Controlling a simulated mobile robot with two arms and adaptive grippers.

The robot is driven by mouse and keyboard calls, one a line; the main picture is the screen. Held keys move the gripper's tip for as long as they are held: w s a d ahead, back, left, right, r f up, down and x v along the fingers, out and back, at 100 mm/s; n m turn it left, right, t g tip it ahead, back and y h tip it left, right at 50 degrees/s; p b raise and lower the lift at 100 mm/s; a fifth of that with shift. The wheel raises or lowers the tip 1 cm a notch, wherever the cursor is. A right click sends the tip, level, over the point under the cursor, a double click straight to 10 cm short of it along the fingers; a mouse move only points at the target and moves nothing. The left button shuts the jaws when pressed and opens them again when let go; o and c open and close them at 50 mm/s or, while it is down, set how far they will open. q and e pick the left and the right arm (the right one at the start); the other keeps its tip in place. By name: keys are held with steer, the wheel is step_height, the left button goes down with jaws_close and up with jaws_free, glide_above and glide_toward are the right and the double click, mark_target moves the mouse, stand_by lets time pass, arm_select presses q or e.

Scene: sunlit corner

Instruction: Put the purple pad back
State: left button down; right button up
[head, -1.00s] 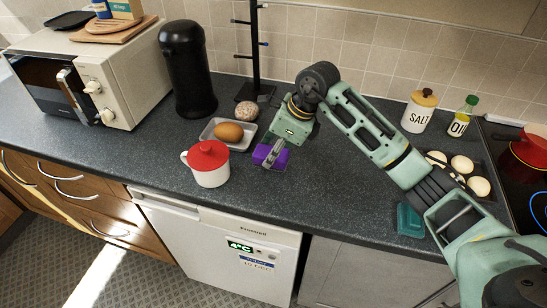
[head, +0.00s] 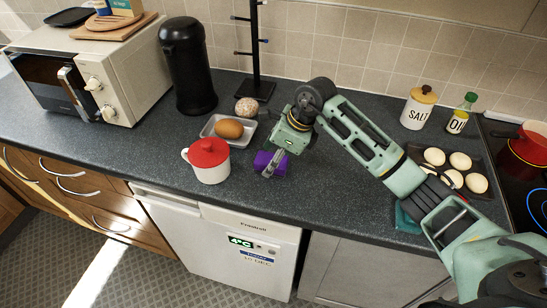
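The purple pad (head: 259,160) is a small block at the counter's front half, right of the red-lidded white mug. My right gripper (head: 270,167) comes down over it from the right, with a grey finger across the pad and purple showing on both sides. It appears shut on the pad, though the far finger is hidden. I cannot tell whether the pad touches the counter or is slightly above it. A teal pad (head: 407,219) lies near the front edge at right, partly behind my arm. My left gripper is not in view.
The mug (head: 210,167) and a grey tray (head: 212,123) with a brown egg (head: 229,128) stand close left of the gripper. A speckled ball (head: 247,107) and a black stand (head: 256,85) are behind. The counter (head: 335,195) right of the pad is clear.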

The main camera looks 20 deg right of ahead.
steer(key=shift+r, duration=0.25)
steer(key=b+v, duration=0.2)
steer(key=v, duration=1)
steer(key=shift+f, duration=0.2)
